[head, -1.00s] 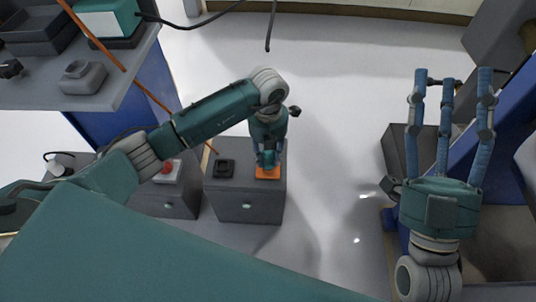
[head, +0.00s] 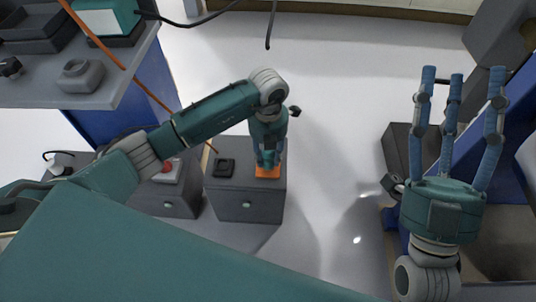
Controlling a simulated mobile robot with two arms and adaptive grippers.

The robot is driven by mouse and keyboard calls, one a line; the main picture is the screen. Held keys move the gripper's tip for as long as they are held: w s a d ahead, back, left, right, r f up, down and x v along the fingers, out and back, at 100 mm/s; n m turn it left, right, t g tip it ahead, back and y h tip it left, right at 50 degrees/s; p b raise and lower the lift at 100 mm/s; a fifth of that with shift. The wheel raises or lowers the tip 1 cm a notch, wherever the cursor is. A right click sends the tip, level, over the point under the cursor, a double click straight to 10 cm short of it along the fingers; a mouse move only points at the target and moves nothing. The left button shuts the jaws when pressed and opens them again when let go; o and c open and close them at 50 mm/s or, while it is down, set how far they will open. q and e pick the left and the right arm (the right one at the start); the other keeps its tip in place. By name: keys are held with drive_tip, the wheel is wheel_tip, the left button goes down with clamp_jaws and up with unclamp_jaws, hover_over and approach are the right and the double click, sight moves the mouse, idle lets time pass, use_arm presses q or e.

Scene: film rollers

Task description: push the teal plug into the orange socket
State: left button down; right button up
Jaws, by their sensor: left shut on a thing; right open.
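The orange socket (head: 267,173) sits on top of a grey cabinet (head: 245,198), near its right side. My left gripper (head: 268,160) points down right over the socket and is shut on the teal plug. The plug is mostly hidden by the fingers, and I cannot tell how deep it sits in the socket. My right gripper (head: 459,85) is open and empty at the right, its blue fingers pointing up in the picture, far from the socket.
A second grey cabinet with a red button (head: 168,168) stands further left. A grey shelf (head: 92,95) is at upper left. The pale floor between the cabinet and my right gripper is clear.

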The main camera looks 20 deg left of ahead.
drive_tip(key=shift+s, duration=0.1)
use_arm(q)
drive_tip(key=c, duration=1.2)
unclamp_jaws()
drive_tip(key=shift+f, duration=0.1)
use_arm(e)
drive_tip(key=shift+s+r, duration=0.15)
drive_tip(key=shift+r, duration=0.1)
use_arm(q)
wheel_tip(320, 180, up, 12)
